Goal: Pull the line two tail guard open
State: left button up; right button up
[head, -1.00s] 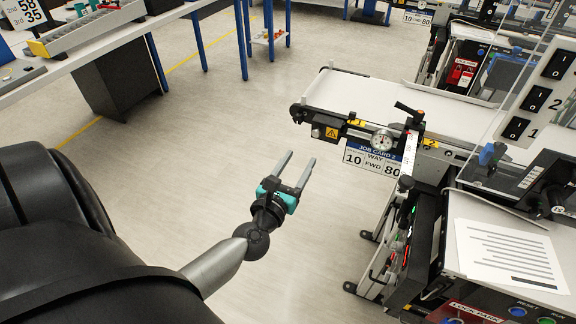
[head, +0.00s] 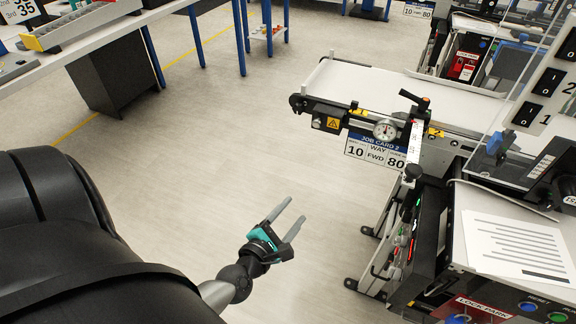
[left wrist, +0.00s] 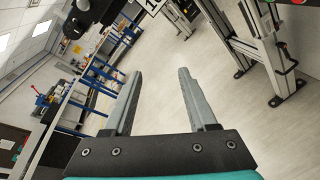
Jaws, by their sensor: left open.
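The line two conveyor (head: 400,88) has a white belt and carries a blue and white card reading "JOB CARD 2" (head: 374,150). Its near end has a dark bar with a yellow warning label (head: 333,123), yellow tags and a round dial (head: 385,130). I cannot tell which of these parts is the tail guard. My left gripper (head: 296,209) is open and empty, below and left of the card, apart from the conveyor. Its two spread fingers (left wrist: 159,75) show in the left wrist view with nothing between them.
A control box (head: 500,300) with buttons and a printed sheet (head: 515,245) sit at the right. A clear panel with switches (head: 545,85) rises there. Conveyor legs (head: 385,225) stand on the floor. A workbench (head: 100,25) is at upper left; open floor lies between.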

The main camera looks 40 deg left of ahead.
pick_arm(q)
jog(key=s+d+f+m+g+h+b, duration=0.1)
jog(key=s+d+f+m+g, duration=0.1)
jog(key=f+m, duration=0.6)
notch_tip(320, 180, down, 4)
jog(key=shift+s+f+g+h+b, duration=0.1)
jog(key=shift+s+g+h+b, duration=0.25)
jog(key=shift+s, duration=0.25)
